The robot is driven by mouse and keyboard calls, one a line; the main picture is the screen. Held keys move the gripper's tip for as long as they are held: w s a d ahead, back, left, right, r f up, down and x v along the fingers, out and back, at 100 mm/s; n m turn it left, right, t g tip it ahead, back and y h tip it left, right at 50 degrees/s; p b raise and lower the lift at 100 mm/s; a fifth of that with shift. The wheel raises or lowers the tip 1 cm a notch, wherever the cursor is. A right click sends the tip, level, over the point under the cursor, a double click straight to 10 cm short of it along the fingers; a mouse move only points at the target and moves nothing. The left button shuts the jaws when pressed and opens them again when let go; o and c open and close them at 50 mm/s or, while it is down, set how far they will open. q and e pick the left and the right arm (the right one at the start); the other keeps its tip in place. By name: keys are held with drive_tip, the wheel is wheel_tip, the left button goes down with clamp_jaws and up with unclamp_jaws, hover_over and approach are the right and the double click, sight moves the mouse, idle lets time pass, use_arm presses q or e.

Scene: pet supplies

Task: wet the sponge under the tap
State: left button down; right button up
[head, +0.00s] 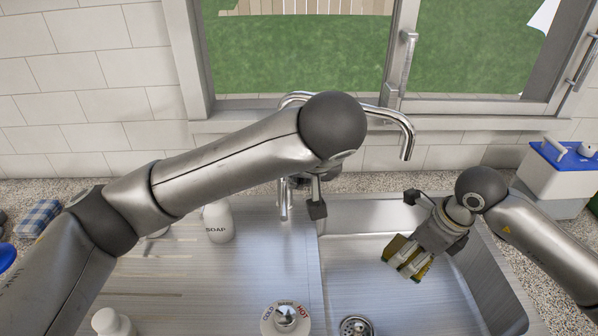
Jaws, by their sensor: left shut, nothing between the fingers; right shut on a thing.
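The sponge (399,252), yellow with a dark green side, is gripped in my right gripper (408,262), shut on it over the right basin. The tap (404,138) is a curved chrome pipe; its spout end is above and slightly left of the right gripper in the picture. No water stream shows from it. My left gripper (325,172) is shut and empty, mostly hidden behind its own wrist, close to the tap's post (284,205). Whether it touches the tap cannot be told. A round control marked COLD and HOT (285,318) sits at the front of the sink.
The steel sink basin (350,270) has a drain (356,327) at its front. A white soap bottle (217,222) stands on the ribbed drainboard (190,265) at left. A blue-and-white container (560,165) stands at the right. A checked cloth (38,218) lies far left. A window is behind.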

drive_tip(key=shift+r, duration=0.1)
drive_tip(key=shift+s+r, duration=0.45)
drive_tip(key=shift+s, duration=0.05)
drive_tip(key=s+r, duration=0.2)
drive_tip(key=s+r+p, duration=0.1)
drive_tip(key=s, duration=0.1)
drive_tip(key=shift+a, duration=0.3)
idle(0.9)
